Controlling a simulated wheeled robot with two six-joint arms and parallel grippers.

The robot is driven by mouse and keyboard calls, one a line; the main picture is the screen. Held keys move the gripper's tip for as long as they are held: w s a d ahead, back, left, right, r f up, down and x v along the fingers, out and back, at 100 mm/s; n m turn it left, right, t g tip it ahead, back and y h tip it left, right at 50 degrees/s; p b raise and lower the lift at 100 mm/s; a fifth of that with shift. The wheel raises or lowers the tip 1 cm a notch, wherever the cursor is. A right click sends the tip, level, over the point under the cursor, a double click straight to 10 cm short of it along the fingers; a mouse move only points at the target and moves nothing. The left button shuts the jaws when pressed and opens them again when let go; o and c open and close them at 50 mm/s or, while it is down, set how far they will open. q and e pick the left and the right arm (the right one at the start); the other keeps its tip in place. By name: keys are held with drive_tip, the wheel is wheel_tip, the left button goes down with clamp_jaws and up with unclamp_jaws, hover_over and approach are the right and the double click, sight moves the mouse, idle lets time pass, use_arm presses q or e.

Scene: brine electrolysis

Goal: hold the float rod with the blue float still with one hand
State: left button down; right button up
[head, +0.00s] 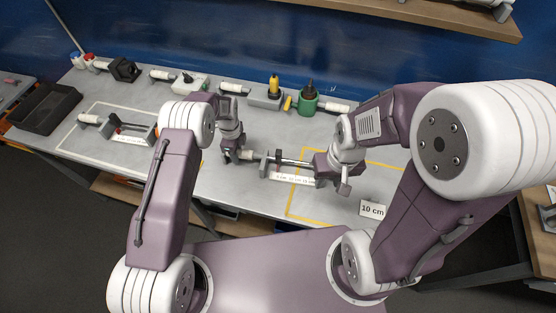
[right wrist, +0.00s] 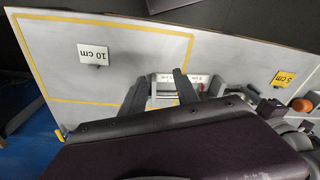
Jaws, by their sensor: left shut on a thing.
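A float rod (head: 292,161) lies level in a grey cradle with a white scale strip (head: 293,178) at mid-table. Its pale grip end (head: 246,155) is at the left. My left gripper (head: 230,153) is shut on the rod near this end. No blue float can be made out on it; my gripper may hide it. My right gripper (head: 338,184) is at the cradle's right end. In the right wrist view its two dark fingers (right wrist: 160,78) are apart, with part of the cradle (right wrist: 164,92) visible between them.
A similar rod and cradle (head: 128,139) with a dark red part lies at the left in a white outline. A black tray (head: 45,108) is at far left. A green container (head: 308,100) and several devices line the back. A 10 cm card (head: 372,209) stands at the right.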

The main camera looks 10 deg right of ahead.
drive_tip(key=w+r+m, duration=0.4)
drive_tip(key=w, duration=0.3)
drive_tip(key=g, duration=0.1)
hover_over(279, 156)
drive_tip(key=w, duration=0.2)
drive_tip(key=shift+n, duration=0.4)
drive_tip(key=f, duration=0.8)
drive_tip(key=shift+s, duration=0.25)
wheel_tip(279, 156, down, 12)
drive_tip(key=shift+r, duration=0.1)
clamp_jaws()
drive_tip(key=shift+d, duration=0.15)
